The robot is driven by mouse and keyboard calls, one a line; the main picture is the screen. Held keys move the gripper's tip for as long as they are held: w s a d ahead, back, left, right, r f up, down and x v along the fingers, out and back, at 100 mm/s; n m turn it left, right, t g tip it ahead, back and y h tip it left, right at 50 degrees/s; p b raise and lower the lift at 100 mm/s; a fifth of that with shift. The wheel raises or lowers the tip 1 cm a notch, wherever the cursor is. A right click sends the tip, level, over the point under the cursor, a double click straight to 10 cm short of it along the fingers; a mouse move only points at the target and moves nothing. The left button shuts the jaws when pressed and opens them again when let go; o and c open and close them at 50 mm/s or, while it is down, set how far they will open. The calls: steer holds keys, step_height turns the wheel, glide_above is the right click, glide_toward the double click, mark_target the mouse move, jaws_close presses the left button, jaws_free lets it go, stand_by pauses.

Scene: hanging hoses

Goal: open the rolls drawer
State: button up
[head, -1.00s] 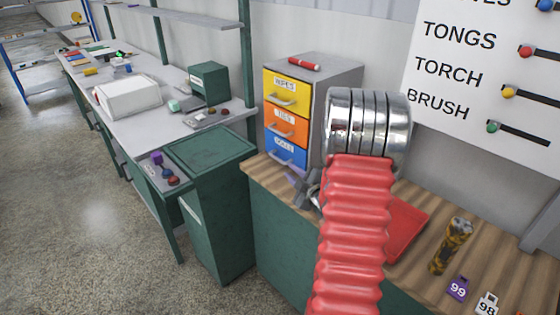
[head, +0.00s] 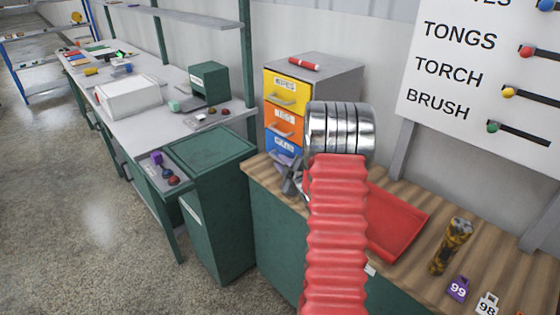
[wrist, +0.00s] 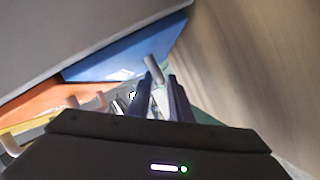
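The rolls drawer (head: 283,149) is the blue bottom drawer of a small grey cabinet, below the orange drawer (head: 284,122) and the yellow drawer (head: 288,93). It looks closed, and my gripper and arm partly cover it in the head view. In the wrist view its blue front (wrist: 120,58) slants across the top, with its pale handle (wrist: 154,69) sticking out. My gripper (head: 288,172) is at this drawer front. In the wrist view my gripper's two dark fingers (wrist: 160,78) are apart, with the handle at their tips. Contact cannot be told.
The cabinet stands on a wooden-topped bench with a red tray (head: 398,222) and a yellow-black cylinder (head: 452,246). A red marker-like object (head: 304,64) lies on the cabinet. A green bin (head: 212,215) stands left of the bench.

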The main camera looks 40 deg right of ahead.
steer(key=shift+x, duration=1.2)
steer(key=shift+c, duration=0.2)
steer(key=shift+f, duration=0.1)
jaws_close()
steer(key=shift+d, duration=0.15)
steer(key=shift+s+f, duration=0.1)
